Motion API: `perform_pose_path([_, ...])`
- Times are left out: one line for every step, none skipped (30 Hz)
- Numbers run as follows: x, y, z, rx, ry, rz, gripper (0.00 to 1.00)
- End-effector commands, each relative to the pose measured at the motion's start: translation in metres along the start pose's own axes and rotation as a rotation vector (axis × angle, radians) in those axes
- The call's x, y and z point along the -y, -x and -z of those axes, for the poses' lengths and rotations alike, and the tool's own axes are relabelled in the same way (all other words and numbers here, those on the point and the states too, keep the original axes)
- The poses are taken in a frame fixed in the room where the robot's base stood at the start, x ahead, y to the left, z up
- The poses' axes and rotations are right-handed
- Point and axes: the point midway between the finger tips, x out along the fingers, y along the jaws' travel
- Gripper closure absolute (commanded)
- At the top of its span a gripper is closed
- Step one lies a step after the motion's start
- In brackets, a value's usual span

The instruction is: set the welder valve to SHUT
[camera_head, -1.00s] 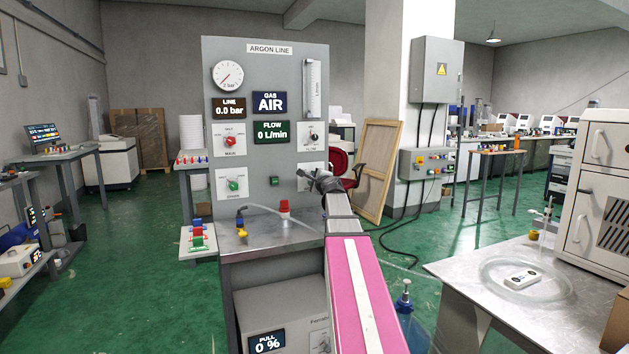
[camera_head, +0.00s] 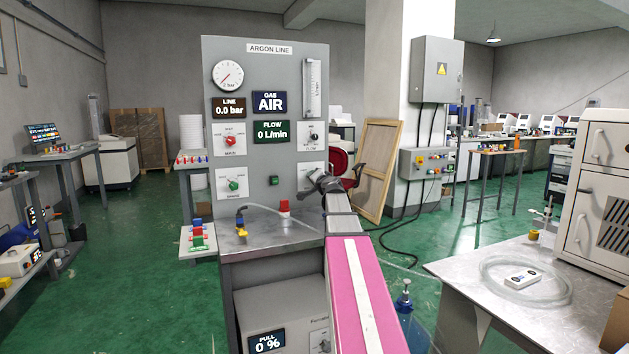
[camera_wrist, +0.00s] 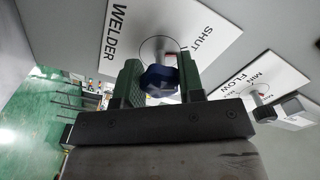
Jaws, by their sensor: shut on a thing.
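The welder valve has a dark blue knob (camera_wrist: 160,82) on a white plate (camera_wrist: 128,38) marked WELDER and SHUT in the wrist view. My gripper (camera_wrist: 161,76) has its two green fingers on either side of the knob and is shut on it. A small red mark shows just past the knob, on the side towards the word SHUT. The rest of the plate's lettering is hidden. In the head view my gripper (camera_head: 318,183) covers most of the welder plate at the lower right of the argon panel (camera_head: 262,205), so the knob is hidden there.
The flow knob (camera_head: 314,137) sits just above the welder plate, and its plate is close to my gripper in the wrist view. The red main knob (camera_head: 230,141) and green purge knob (camera_head: 233,185) are at the left. A red-capped item (camera_head: 284,206) stands on the bench below.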

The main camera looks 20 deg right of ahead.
Motion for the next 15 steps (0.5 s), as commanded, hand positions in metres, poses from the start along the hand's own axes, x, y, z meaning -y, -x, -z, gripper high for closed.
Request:
perform_pose_path([-0.0005,0.0003,-0.0012,0.002,0.037,0.0,0.88])
perform_pose_path([-0.0005,0.0003,-0.0012,0.002,0.061,0.0,0.88])
perform_pose_path([-0.0006,0.0003,-0.0012,0.002,0.091,0.0,0.88])
perform_pose_path([-0.0006,0.0004,-0.0012,0.003,0.113,0.0,0.88])
perform_pose_path([-0.0007,0.0003,-0.0012,0.003,0.133,0.0,0.88])
perform_pose_path([-0.0007,0.0003,-0.0012,0.003,0.159,0.0,0.88])
perform_pose_path([-0.0007,0.0003,-0.0012,0.003,0.177,0.0,0.88])
perform_pose_path([-0.0008,0.0004,-0.0013,0.003,0.194,0.0,0.88])
perform_pose_path([-0.0008,0.0004,-0.0013,0.003,0.215,0.0,0.88])
perform_pose_path([-0.0009,0.0004,-0.0013,0.003,0.23,0.0,0.88])
perform_pose_path([-0.0009,0.0004,-0.0013,0.003,0.242,0.0,0.88])
perform_pose_path([-0.0009,0.0004,-0.0013,0.003,0.259,0.0,0.88])
perform_pose_path([-0.001,0.0005,-0.0013,0.003,0.269,0.0,0.88])
perform_pose_path([-0.001,0.0004,-0.0013,0.003,0.278,0.0,0.88])
perform_pose_path([-0.001,0.0005,-0.0014,0.003,0.29,0.0,0.88])
